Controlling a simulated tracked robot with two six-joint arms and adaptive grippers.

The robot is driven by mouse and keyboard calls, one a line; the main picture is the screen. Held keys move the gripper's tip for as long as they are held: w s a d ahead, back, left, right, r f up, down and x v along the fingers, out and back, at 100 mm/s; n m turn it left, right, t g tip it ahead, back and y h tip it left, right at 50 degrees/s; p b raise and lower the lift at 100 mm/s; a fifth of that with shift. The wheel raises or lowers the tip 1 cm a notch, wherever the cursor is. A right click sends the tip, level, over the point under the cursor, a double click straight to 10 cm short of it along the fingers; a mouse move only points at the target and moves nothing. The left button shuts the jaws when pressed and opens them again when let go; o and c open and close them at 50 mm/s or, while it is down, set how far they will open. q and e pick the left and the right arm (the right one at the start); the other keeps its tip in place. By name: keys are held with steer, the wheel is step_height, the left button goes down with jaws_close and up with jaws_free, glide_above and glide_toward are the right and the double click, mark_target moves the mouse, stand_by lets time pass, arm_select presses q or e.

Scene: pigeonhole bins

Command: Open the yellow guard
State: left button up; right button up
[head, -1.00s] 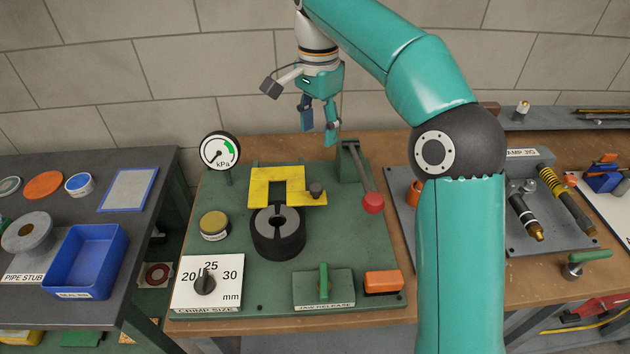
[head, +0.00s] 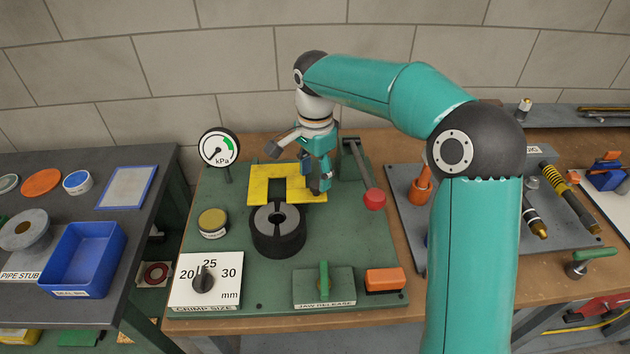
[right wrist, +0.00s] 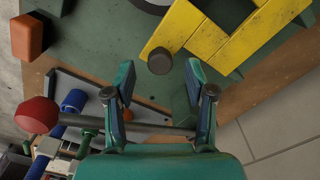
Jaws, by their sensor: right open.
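The yellow guard (head: 262,190) is a flat, notched plate behind the dark round crimp head (head: 278,232) on the green machine base. In the right wrist view the guard (right wrist: 200,40) fills the upper right, with a dark round knob (right wrist: 160,61) at its near corner. My right gripper (head: 320,187) is over the guard's right end and hides the knob in the head view. In the right wrist view its fingers (right wrist: 163,100) are apart and empty, with the knob just beyond the gap between the tips. My left gripper is not in view.
A lever with a red ball (head: 375,199) stands right of my gripper; its rod passes behind the fingers in the wrist view. A gauge (head: 219,149) stands at the left. The green jaw release handle (head: 323,280) and an orange block (head: 384,280) are in front.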

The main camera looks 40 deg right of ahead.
steer(key=shift+f, duration=1.2)
jaws_close()
